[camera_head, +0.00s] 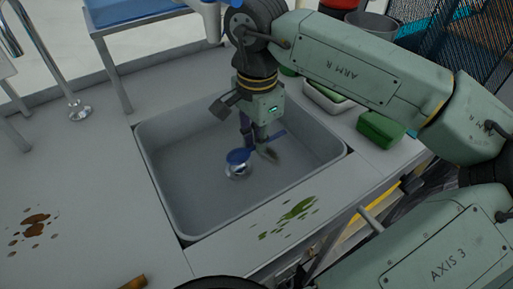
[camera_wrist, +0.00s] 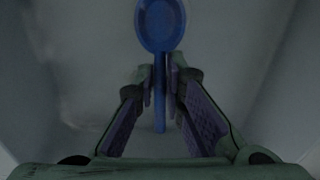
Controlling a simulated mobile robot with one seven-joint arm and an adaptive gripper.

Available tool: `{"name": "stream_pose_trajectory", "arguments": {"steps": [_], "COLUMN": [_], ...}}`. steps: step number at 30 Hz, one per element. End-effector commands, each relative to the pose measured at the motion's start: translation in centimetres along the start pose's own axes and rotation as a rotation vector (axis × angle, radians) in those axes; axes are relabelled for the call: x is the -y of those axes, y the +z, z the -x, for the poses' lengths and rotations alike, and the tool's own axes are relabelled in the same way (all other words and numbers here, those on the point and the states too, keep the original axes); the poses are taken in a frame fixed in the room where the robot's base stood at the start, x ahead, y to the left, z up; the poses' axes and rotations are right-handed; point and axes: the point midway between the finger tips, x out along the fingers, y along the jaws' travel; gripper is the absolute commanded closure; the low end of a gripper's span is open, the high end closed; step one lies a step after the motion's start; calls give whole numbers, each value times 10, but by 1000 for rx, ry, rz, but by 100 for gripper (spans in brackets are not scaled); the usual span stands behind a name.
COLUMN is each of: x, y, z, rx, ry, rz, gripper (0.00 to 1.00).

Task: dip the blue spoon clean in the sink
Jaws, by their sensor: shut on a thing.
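The blue spoon (camera_head: 238,156) is in my gripper (camera_head: 257,140), which is down inside the grey sink (camera_head: 185,205) in the head view. The spoon's round bowl hangs low, over or near the silver drain; whether it touches the sink floor I cannot tell. In the wrist view the spoon (camera_wrist: 160,25) points away from me, bowl at the top. Its handle runs down between the two purple-padded fingers of my gripper (camera_wrist: 163,82), which are shut on it. No water surface or dirt on the spoon can be made out.
A green sponge-like block (camera_head: 380,128) and a white container (camera_head: 325,98) stand right of the sink. Green smears (camera_head: 288,217) lie on the front rim, brown spots (camera_head: 33,226) on the left counter. A metal rack with a blue top (camera_head: 135,14) stands behind.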

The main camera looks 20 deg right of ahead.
Motion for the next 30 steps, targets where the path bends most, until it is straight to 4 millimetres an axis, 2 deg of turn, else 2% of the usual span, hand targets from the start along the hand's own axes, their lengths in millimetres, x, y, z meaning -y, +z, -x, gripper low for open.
{"name": "stream_pose_trajectory", "arguments": {"steps": [17, 30], "x": [0, 0], "y": [0, 0], "z": [1, 32], "rx": [0, 0], "ry": [0, -1], "rz": [0, 0], "gripper": [100, 100]}}
